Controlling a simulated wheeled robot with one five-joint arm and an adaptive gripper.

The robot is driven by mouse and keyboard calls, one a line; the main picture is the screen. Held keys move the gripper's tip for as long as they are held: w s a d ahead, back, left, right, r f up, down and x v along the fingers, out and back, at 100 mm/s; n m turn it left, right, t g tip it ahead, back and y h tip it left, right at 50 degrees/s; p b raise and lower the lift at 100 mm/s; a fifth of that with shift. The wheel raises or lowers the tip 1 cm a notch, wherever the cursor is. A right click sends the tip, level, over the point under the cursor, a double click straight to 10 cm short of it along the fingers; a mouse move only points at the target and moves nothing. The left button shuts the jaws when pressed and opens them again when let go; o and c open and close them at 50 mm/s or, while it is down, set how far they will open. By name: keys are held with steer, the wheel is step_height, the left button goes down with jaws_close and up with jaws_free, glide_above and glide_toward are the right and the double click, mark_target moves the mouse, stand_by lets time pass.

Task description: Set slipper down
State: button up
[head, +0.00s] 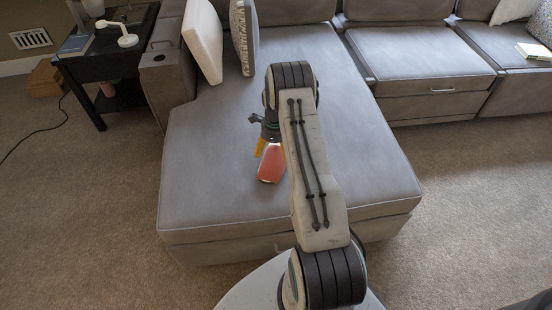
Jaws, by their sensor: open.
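A red-pink slipper (270,165) with a pale edge is on or just above the grey chaise seat (215,185), near its middle. My gripper (261,148) is at the slipper's far end, with its yellow fingers pointing down. The gripper is open, and one finger shows to the left of the slipper. My arm hides the slipper's right side and part of the gripper. I cannot tell whether the fingers touch the slipper.
White (204,40) and patterned (243,38) cushions stand at the chaise's back. A dark side table (100,65) with a white lamp is at the upper left. The sofa (425,60) continues right, with an open book (533,51). The chaise's front and left are clear.

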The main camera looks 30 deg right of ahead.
steer(key=c, duration=1.5)
